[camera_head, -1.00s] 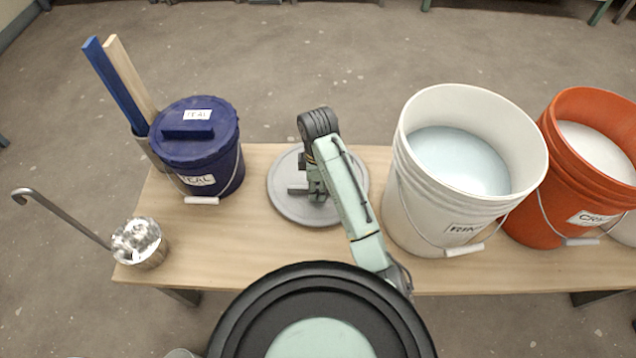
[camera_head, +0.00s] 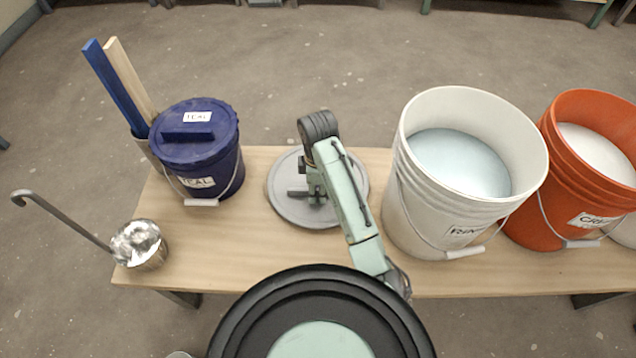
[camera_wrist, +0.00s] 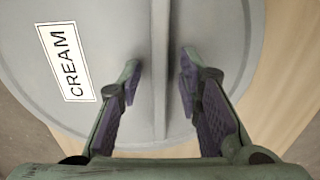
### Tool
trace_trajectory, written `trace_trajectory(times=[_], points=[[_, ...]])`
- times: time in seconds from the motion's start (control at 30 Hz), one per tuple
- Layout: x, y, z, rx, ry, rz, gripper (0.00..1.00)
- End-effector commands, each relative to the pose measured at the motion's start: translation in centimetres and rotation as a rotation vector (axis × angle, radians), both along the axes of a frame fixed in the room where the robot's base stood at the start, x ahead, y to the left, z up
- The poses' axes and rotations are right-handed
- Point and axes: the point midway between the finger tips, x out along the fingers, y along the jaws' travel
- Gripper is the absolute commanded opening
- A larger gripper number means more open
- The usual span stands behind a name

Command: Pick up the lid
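A round grey lid (camera_head: 283,177) lies flat on the wooden bench, between the blue bucket and the white bucket. In the wrist view the lid (camera_wrist: 215,25) fills most of the picture, with a white CREAM label (camera_wrist: 68,62) at the left and a raised straight handle (camera_wrist: 160,70) across its middle. My gripper (camera_wrist: 160,75) is open, one finger on each side of the handle with a gap to it on both sides. In the head view my gripper (camera_head: 314,192) is over the lid, and my arm hides part of it.
A blue TEAL bucket (camera_head: 226,170) with its lid on stands left on the bench (camera_head: 240,235). A white bucket (camera_head: 405,215) and an orange bucket (camera_head: 535,215), both open and filled, stand close on the right.

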Motion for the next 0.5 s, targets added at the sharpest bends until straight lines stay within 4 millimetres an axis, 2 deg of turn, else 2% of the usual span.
trace_trajectory(times=[0.07,0.43,0.5], points=[[0.0,-0.01,0.0,0.0,0.0,0.0,0.25],[0.0,-0.01,0.01,0.0,0.0,0.0,0.0],[0.01,-0.01,0.01,0.0,0.0,0.0,0.0]])
